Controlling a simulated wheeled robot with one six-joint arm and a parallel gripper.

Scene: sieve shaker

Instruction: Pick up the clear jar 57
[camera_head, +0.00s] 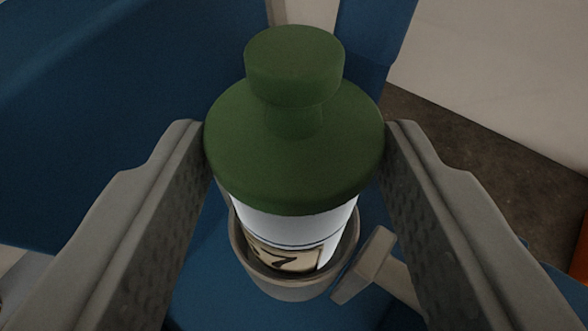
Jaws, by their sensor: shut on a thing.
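The clear jar (294,233) has a green knobbed lid (292,160) and a tan label on which a "7" can be read; the rest of the label is hidden. It stands upright between the fingers of my gripper (294,145), lid towards the camera. My gripper is shut on the jar, with a finger against each side of the green lid. The jar's lower part sits within a round grey holder (285,290), whose rim shows around it. The jar's bottom is hidden.
The holder is on a blue surface (215,295). A grey handle-like piece (372,262) juts out just right of the holder. Large blue panels (110,110) rise behind and to the left. Dark floor (450,140) shows at the right, with an orange edge (578,255).

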